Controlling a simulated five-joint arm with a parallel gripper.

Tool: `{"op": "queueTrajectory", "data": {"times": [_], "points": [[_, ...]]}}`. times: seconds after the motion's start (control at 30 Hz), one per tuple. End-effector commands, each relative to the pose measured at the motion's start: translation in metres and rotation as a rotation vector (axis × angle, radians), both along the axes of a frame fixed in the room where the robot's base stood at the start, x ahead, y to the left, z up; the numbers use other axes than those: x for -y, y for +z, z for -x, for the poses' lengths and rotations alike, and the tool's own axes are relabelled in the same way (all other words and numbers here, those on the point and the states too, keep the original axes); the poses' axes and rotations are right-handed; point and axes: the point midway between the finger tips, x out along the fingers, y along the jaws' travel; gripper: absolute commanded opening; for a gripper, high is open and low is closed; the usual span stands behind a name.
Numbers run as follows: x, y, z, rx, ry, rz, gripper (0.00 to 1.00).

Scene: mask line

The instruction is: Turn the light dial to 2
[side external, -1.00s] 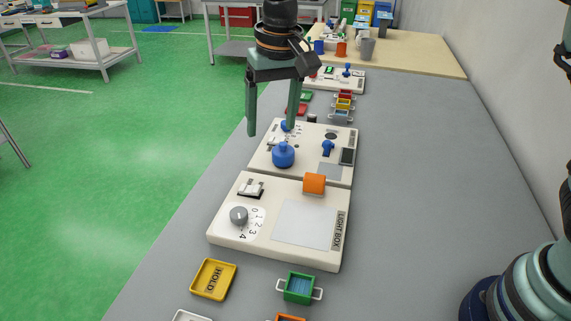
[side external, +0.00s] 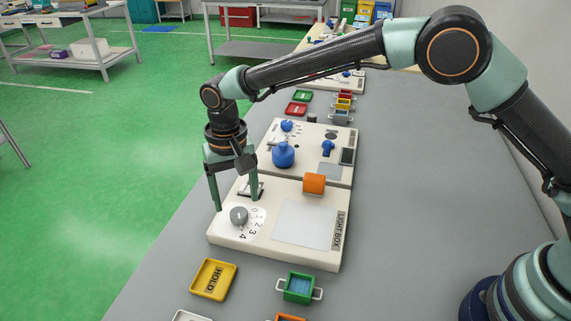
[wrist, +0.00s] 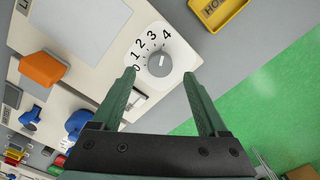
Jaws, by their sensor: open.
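The light dial (side external: 239,215) is a grey round knob on a white plate marked 0 to 4, on the light box (side external: 225,234). In the wrist view the dial (wrist: 156,66) lies between and just beyond the fingertips, and its pale pointer mark is too small to read against the numbers. My gripper (side external: 238,203) points down above the dial, fingers apart and empty. In the wrist view my gripper (wrist: 159,75) has one finger on each side of the dial, with no clear contact.
A white switch (side external: 252,188) stands behind the dial, close to one finger. An orange block (side external: 314,184) sits on the box's right rear edge. A blue knob (side external: 283,155) is on the panel behind. A yellow HOLD tray (side external: 213,279) and a green bin (side external: 299,288) lie in front.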

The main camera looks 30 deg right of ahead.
Motion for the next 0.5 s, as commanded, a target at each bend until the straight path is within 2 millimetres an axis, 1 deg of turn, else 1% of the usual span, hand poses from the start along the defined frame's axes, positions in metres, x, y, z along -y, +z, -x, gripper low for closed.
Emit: {"op": "queueTrajectory", "data": {"times": [0.03,0.1,0.2,0.3,0.5], "points": [[0.001,-0.010,0.001,-0.003,0.000,0.003,0.77],[0.001,-0.020,0.001,-0.003,0.000,0.002,0.77],[0.000,-0.030,0.000,-0.001,0.000,0.001,0.77],[0.000,-0.036,0.000,-0.001,0.000,0.001,0.77],[0.000,-0.039,0.000,0.000,0.000,0.000,0.77]]}}
